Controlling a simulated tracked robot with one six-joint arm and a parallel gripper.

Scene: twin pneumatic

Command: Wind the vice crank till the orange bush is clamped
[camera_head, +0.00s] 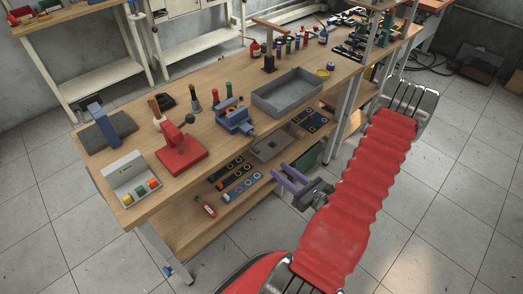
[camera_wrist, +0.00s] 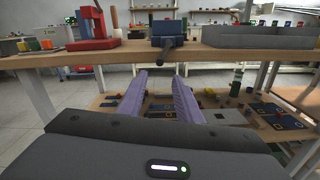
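The blue vice (camera_head: 233,117) stands near the front edge of the wooden bench. In the wrist view the vice (camera_wrist: 168,28) is ahead, with its dark crank (camera_wrist: 167,55) sticking out towards me over the bench edge. I cannot make out an orange bush between its jaws in either view. My gripper (camera_head: 281,172) is in front of the bench, apart from the vice. In the wrist view my gripper (camera_wrist: 160,74) shows two purple fingers spread apart with nothing between them, pointing towards the bench just below the crank.
A red press (camera_head: 181,150) stands left of the vice, and a grey open tray (camera_head: 287,93) right of it. A light box (camera_head: 129,178) with coloured pieces is at the front left corner. A lower shelf (camera_head: 187,233) holds panels and small parts. Floor in front is clear.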

